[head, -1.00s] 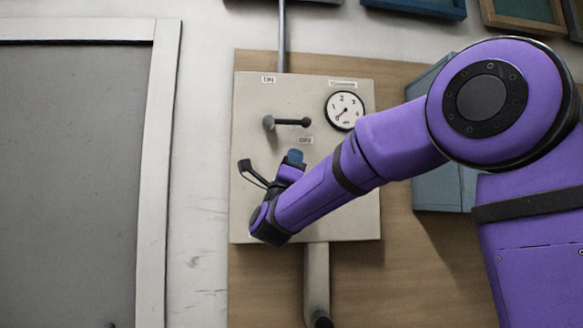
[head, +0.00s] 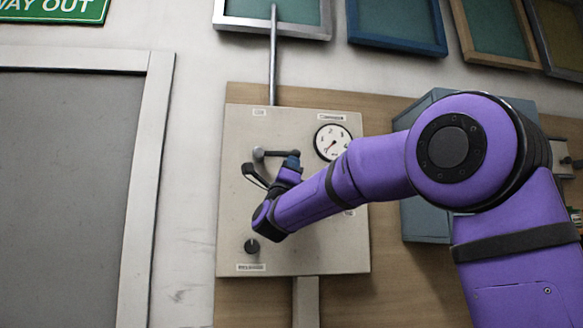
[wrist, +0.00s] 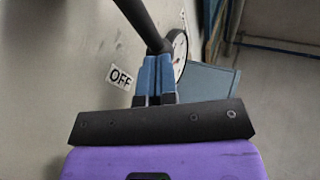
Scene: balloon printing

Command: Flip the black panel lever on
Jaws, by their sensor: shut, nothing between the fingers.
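The black lever (head: 278,153) is on a pale panel box (head: 235,200). It points sideways to the right from its round pivot (head: 258,154), roughly level. In the wrist view the lever's dark bar (wrist: 143,20) comes down from the top to the fingertips. My gripper (head: 292,160) has blue fingers, shut and empty, just under the lever's right end. In the wrist view the shut fingers (wrist: 154,78) are at the lever's end and appear to touch it. An OFF label (wrist: 121,78) shows beside them. A small label (head: 259,112), too blurred to read now, sits above the lever.
A round gauge (head: 333,142) is close to the right of the lever. A black knob (head: 252,246) is low on the panel. A blue-grey box (head: 425,215) stands to the right behind my arm. A grey door (head: 65,200) is at the left.

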